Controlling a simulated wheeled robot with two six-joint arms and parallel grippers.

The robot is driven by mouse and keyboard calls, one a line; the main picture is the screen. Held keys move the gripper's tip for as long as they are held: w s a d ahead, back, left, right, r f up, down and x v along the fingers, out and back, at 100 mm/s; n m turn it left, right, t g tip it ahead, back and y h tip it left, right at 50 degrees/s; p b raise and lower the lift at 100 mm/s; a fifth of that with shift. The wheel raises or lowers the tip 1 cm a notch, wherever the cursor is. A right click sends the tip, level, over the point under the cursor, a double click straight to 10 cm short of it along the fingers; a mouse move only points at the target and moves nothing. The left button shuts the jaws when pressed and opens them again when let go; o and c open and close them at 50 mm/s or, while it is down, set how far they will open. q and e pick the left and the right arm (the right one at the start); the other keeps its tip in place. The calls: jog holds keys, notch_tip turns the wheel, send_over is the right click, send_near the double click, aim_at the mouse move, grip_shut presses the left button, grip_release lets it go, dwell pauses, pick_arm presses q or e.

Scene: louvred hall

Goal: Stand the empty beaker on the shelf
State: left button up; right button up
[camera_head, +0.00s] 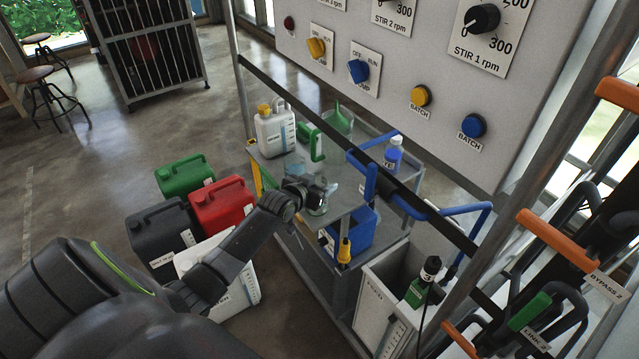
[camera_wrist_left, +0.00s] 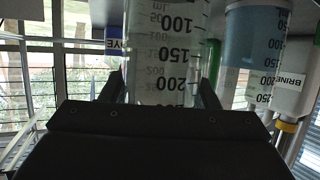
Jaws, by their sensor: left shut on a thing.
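My left gripper (camera_head: 318,191) is over the grey shelf (camera_head: 343,188) in the head view, with its fingers partly hidden. In the left wrist view the gripper (camera_wrist_left: 163,92) is shut on a clear beaker (camera_wrist_left: 168,45) with black graduation marks. No liquid shows in the visible part of this beaker. It shows small below the gripper in the head view (camera_head: 317,209). I cannot tell whether its base touches the shelf. A second beaker with blue liquid (camera_wrist_left: 254,42) stands to the right in the left wrist view. My right gripper is not in view.
Red (camera_head: 222,205) and green (camera_head: 184,176) canisters stand on the floor. A control panel (camera_head: 420,60) overhangs the back.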

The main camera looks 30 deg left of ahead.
pick_arm(q)
jog(key=shift+f, duration=0.15)
jog(key=o, duration=1.1)
jog(key=shift+r, duration=0.25)
jog(key=v, duration=1.2)
